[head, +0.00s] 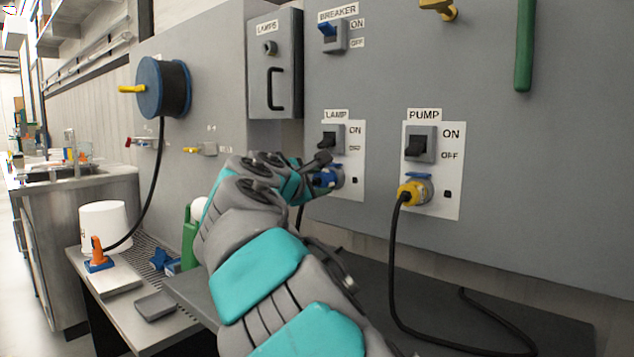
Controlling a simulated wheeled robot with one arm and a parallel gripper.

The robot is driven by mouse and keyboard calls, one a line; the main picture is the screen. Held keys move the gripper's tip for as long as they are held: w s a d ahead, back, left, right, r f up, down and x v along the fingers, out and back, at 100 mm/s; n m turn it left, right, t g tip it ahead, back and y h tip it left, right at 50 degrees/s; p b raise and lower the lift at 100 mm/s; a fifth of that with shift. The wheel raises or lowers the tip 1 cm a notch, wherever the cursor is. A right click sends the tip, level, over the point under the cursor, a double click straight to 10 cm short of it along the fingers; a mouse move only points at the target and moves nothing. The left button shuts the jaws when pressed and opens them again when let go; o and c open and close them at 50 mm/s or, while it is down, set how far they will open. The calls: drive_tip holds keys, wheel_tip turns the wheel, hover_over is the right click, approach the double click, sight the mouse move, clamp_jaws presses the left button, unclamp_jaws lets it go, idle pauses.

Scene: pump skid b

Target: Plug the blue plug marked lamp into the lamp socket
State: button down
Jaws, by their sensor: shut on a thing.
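The lamp socket (338,176) is on a white panel under the LAMP label and its black switch (331,142). My gripper (317,172) is right at this socket, shut on the blue plug (324,180). Only a little blue shows between the fingers and the socket. A black cable (300,217) hangs down just below my gripper. My gripper and forearm hide most of the plug, and I cannot tell how deep it sits in the socket.
To the right, a yellow plug (408,193) with a black cable sits in the pump socket (424,186). A dark bench (440,300) runs below the panel. A cable reel (163,87) hangs at left, its cable reaching an orange plug (97,250). A white tub (104,224) stands nearby.

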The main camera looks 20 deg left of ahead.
drive_tip(key=shift+c, duration=1.4)
unclamp_jaws()
drive_tip(key=shift+s, duration=0.1)
drive_tip(key=v, duration=0.7)
drive_tip(key=shift+s+b, duration=0.35)
drive_tip(key=shift+b, duration=0.1)
